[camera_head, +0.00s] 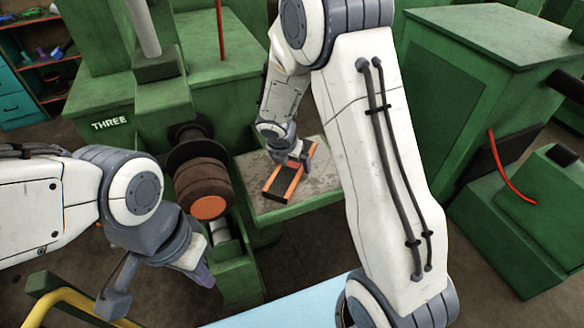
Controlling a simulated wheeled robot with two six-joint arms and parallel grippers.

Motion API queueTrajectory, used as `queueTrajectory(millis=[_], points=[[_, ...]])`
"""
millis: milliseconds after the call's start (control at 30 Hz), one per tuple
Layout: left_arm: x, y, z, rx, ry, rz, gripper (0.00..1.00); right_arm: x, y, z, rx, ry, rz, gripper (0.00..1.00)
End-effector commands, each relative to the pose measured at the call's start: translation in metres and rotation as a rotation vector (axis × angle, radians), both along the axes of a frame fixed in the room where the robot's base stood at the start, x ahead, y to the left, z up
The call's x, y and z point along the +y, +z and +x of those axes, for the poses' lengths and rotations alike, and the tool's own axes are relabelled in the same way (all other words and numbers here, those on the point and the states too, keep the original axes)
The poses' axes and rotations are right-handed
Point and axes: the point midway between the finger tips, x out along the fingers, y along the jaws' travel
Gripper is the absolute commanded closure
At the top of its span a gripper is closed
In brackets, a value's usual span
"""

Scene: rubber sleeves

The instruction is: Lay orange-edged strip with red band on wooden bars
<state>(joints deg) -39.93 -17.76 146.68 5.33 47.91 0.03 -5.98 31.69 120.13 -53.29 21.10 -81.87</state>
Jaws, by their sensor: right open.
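A pair of parallel orange-brown bars (284,186) with a dark gap and dark end lies on the grey tabletop in the middle. I cannot tell whether any strip lies on them. A small red patch (293,165) shows at their far end, by my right gripper (297,162); it may be the red band. My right gripper is open, low over the far end of the bars; its fingertips are small, and touching cannot be told. My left gripper (204,275) is at lower left, away from the bars, pointing down, its jaws unclear.
A green machine with a brown, orange-faced roll (203,187) stands left of the grey tabletop (325,178). Green cabinets (480,80) stand at right. A light blue surface (290,305) is at the bottom. A yellow rail (65,305) is at lower left.

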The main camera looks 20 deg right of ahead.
Motion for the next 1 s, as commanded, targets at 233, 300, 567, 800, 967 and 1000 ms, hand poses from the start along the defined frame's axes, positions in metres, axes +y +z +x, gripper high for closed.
queueTrajectory(millis=[233,300,567,800,967,1000], points=[[0.000,0.000,0.000,0.000,0.000,0.000,1.00,0.000,0.001,0.000,0.000,0.000,0.000,0.42],[0.000,0.000,0.000,0.000,0.000,0.000,1.00,0.000,0.001,0.000,0.000,-0.001,0.000,0.69],[0.000,0.001,0.000,0.000,0.000,0.000,1.00,0.000,0.002,0.000,-0.001,-0.001,0.000,0.80],[0.000,0.009,0.000,0.000,0.000,0.000,1.00,0.000,0.023,0.001,-0.003,-0.001,-0.001,0.80],[0.000,0.014,0.000,0.000,0.001,0.000,1.00,-0.007,0.049,-0.006,-0.003,-0.006,0.000,0.80],[0.000,0.012,0.000,0.000,0.001,0.000,1.00,-0.014,0.053,-0.013,-0.003,-0.007,-0.001,0.80]])
